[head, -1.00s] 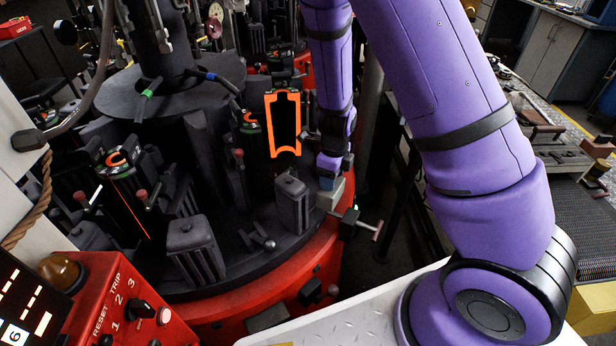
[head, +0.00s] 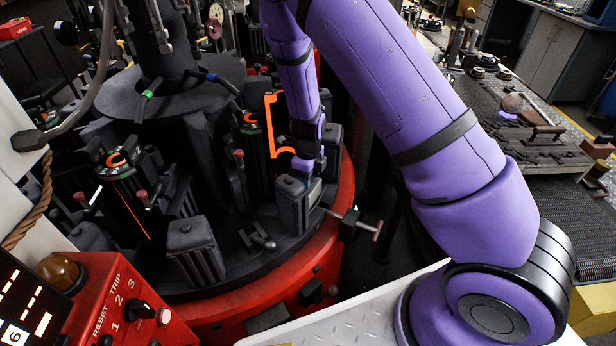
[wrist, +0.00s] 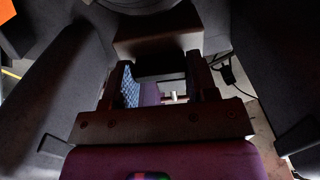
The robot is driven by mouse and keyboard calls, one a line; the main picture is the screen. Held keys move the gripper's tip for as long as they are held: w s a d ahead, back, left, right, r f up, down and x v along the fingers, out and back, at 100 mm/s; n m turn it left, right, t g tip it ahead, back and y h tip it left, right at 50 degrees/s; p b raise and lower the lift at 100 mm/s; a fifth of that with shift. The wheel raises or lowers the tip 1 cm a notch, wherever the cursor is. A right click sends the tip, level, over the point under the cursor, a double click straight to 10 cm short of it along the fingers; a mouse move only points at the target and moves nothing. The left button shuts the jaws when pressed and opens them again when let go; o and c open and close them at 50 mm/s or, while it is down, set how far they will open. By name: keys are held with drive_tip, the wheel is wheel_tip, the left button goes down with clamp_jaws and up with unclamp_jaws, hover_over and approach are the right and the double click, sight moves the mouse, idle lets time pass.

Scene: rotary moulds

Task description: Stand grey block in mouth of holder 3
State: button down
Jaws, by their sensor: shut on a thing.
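My gripper (head: 306,172) points down at the right side of the round dark machine. It is shut on the grey block (head: 315,192), whose pale side shows just below the fingers. In the wrist view the block (wrist: 158,35) sits across the fingertips, dim and brownish. An open mould station with a glowing orange edge (head: 270,125) stands just left of and behind the gripper, partly hidden by my arm. Dark mould halves stand left (head: 291,208) and right (head: 334,148) of the gripper. I cannot read which station is holder 3, and the block's underside is hidden.
A T-handle (head: 355,225) sticks out from the red rim (head: 300,285). Other dark mould stations (head: 193,250) stand close on the left. A red control box (head: 120,305) is at the front left. Dark walls (wrist: 50,75) flank the gripper closely in the wrist view.

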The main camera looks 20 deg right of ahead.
drive_tip(key=shift+c, duration=2.1)
unclamp_jaws()
drive_tip(key=s+d+r+n+y, duration=0.1)
drive_tip(key=s+r+n, duration=0.25)
drive_tip(key=r, duration=0.85)
drive_tip(key=s+r+n+y, duration=0.15)
drive_tip(key=r+n, duration=0.25)
drive_tip(key=r, duration=0.8)
drive_tip(key=s+d+r+n+t+h, duration=0.1)
drive_tip(key=s+d+r+n+t, duration=0.1)
drive_tip(key=s+r+n, duration=0.7)
drive_tip(key=s+d+r+n+t+h, duration=0.1)
drive_tip(key=s+d+r+n+t, duration=0.2)
drive_tip(key=s+r+n, duration=0.6)
drive_tip(key=s+d+n, duration=0.1)
drive_tip(key=s+n, duration=0.1)
drive_tip(key=s, duration=0.4)
drive_tip(key=shift+s, duration=0.2)
